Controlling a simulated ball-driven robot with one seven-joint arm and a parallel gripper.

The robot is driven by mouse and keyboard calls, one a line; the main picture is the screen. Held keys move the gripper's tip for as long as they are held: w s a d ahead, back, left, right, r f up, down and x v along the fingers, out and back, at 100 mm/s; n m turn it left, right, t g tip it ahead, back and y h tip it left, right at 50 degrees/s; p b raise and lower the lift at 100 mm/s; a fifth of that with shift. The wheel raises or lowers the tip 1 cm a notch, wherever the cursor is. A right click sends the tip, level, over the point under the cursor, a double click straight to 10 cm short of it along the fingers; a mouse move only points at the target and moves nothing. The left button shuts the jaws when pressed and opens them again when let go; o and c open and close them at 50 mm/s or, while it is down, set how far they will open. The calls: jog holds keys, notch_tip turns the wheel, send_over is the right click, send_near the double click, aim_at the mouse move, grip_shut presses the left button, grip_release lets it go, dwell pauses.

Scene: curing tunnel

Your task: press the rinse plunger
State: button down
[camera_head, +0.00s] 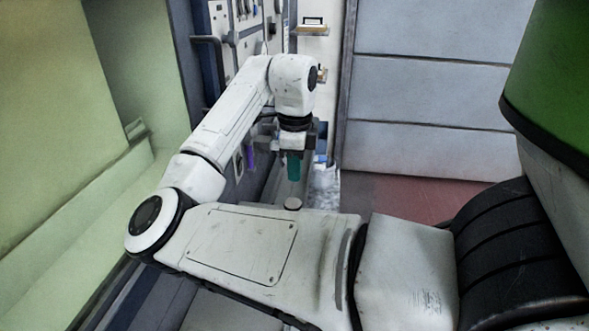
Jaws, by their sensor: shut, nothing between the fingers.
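My gripper (294,168) hangs in the middle of the view and points down, its teal fingertips together and empty. Below the fingertips is a small round pale cap (293,203), apart from them. It may be the rinse plunger, but I cannot tell for sure. My own forearm hides what lies under and in front of the cap.
A wall panel with dark pipes (207,40) and fittings stands behind my arm at the left. A purple item (250,159) is by that panel. Large grey panels (430,90) close the back right. Reddish floor (400,200) shows free in front of them.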

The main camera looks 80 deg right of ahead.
aim_at(295, 203)
jog(key=shift+f+b, duration=3.35)
jog(key=shift+f, duration=0.15)
jog(key=shift+f, duration=1.45)
notch_tip(295, 203, up, 14)
jog(key=p, duration=1.4)
jog(key=shift+r, duration=0.25)
